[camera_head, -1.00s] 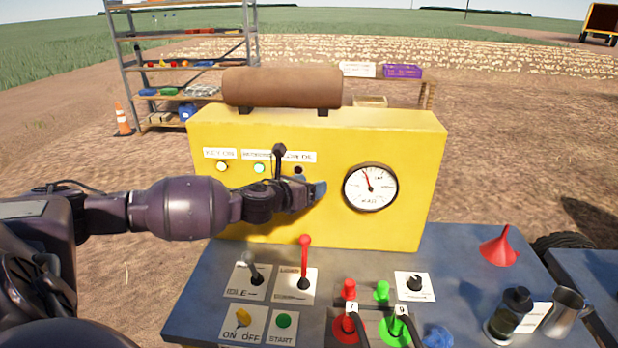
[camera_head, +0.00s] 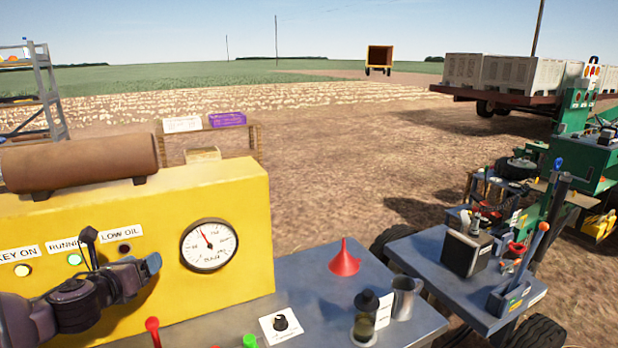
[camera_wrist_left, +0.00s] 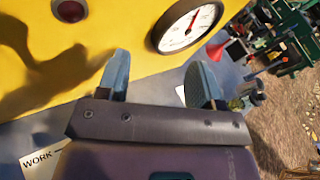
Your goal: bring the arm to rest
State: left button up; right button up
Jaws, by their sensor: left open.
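My left arm comes in from the left in the head view. Its gripper (camera_head: 148,270) is in front of the yellow panel (camera_head: 240,284), below the low oil label and left of the round gauge (camera_head: 209,245). In the left wrist view the two blue-grey fingers (camera_wrist_left: 160,82) stand apart with nothing between them. The gauge (camera_wrist_left: 187,28) and a dark red lamp (camera_wrist_left: 70,10) show beyond the fingers there. The gripper is empty. My right gripper is not in view.
A blue-grey bench (camera_head: 330,300) carries a red funnel (camera_head: 344,259), a dark jar (camera_head: 365,318) and a metal jug (camera_head: 405,298). The red lever knob (camera_head: 152,324) is below the gripper. A second bench with levers (camera_head: 520,265) stands right, near a green machine (camera_head: 590,170).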

pick_arm(q)
jog(key=s+d+f+n+g+y, duration=0.1)
jog(key=s+d+f+n+g, duration=0.1)
jog(key=s+d+f+n, duration=0.45)
jog(key=s+d+f+n+g+y, duration=0.2)
jog(key=s+d+f+n+g, duration=0.1)
jog(key=s+f+n, duration=0.55)
jog(key=s+d+f+n+g+h, duration=0.1)
jog(key=s+d+n+g, duration=0.15)
jog(key=s+n, duration=0.75)
jog(key=s+d+f+n+g, duration=0.15)
jog(key=s+n+g, duration=0.25)
jog(key=s+n, duration=0.55)
jog(key=w+f+t+b, duration=0.1)
jog(key=w+f+t, duration=0.2)
jog(key=f, duration=0.3)
jog(key=w+f+m+t+b, duration=0.1)
jog(key=w+f+t, duration=0.3)
jog(key=f, duration=0.2)
jog(key=shift+f+h+b, duration=0.3)
jog(key=shift+h+b, duration=0.1)
